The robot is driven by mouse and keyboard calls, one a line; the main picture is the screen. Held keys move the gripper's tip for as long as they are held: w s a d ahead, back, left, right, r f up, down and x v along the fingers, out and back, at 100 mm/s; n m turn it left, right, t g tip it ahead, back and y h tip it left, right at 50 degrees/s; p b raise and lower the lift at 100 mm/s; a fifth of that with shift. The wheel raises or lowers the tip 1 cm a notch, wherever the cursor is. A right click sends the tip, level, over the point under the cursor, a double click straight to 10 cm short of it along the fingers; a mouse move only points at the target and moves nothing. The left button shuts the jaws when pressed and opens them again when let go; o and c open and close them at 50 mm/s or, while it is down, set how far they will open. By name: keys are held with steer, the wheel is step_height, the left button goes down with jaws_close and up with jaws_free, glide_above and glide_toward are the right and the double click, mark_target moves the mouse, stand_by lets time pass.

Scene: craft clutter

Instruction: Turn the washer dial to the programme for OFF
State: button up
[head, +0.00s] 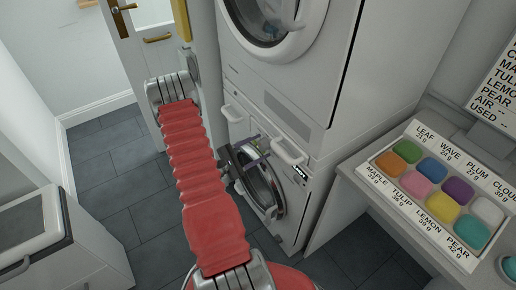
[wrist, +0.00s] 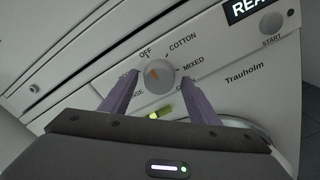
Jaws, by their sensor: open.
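The washer's round grey dial (wrist: 159,75) shows in the wrist view on a white front panel (wrist: 225,95). It has a short orange mark left of its middle; I cannot tell exactly which label the mark points at. The OFF label (wrist: 146,52) is at the dial's upper left, COTTON at its upper right and MIXED at its right. Two lower labels are partly hidden by my fingers. My gripper (wrist: 160,82) is open, its purple fingers on either side of the dial; contact is unclear. In the head view my gripper (head: 252,150) is at the lower washer's (head: 290,232) front.
A START button (wrist: 271,23) and a dark display (wrist: 245,8) are right of the dial. Another machine (head: 300,75) stands above the washer. A table at right holds a tray of coloured blocks (head: 385,177). A door (head: 135,60) is at back left; grey floor (head: 105,190) is clear at left.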

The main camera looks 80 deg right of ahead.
steer(key=v, duration=1.4)
steer(key=shift+d, duration=0.1)
stand_by(0.6)
